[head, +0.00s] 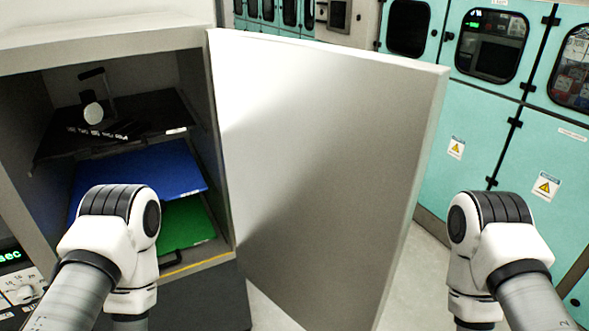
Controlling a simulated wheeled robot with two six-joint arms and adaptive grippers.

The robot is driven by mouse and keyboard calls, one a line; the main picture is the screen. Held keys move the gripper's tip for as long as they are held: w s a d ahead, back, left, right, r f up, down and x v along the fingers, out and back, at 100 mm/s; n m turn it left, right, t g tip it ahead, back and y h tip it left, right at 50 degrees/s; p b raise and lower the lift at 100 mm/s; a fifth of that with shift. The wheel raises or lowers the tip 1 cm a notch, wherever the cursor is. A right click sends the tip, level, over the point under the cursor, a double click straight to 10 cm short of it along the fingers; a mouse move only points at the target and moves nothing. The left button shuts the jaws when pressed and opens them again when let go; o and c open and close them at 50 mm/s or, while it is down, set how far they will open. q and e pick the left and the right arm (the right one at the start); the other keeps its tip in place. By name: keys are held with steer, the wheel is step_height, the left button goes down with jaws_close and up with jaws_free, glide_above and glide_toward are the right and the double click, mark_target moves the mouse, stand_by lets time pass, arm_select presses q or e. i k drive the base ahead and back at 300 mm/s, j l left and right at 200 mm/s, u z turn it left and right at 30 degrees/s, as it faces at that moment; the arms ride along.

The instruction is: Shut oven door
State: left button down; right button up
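The oven (105,32) stands at the left in the head view, with its front open. Its grey door (320,150) is hinged on the right side of the opening and swung wide out toward me. Inside the oven are a black shelf (60,145), a blue panel (150,170) and a green panel (185,224). My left arm is in front of the oven opening, and my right arm is to the right of the door, apart from it in the picture. Both grippers are below the picture's edge or hidden behind my arm links.
Teal cabinets (540,140) with dark windows and yellow warning labels line the back right. Pale floor (425,265) shows between the door and the cabinets. A control panel with a green display (12,256) is at the lower left. A dark object with a round white part (93,112) sits on the black shelf.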

mark_target(325, 149)
steer(key=i+l+u, duration=0.3)
steer(key=l+u, duration=0.2)
steer(key=i+l+u, duration=0.2)
steer(key=l+u, duration=0.25)
steer(key=l, duration=0.3)
steer(key=l+u, duration=0.5)
steer(key=l, duration=0.25)
steer(key=l+u, duration=0.45)
steer(key=l, duration=0.3)
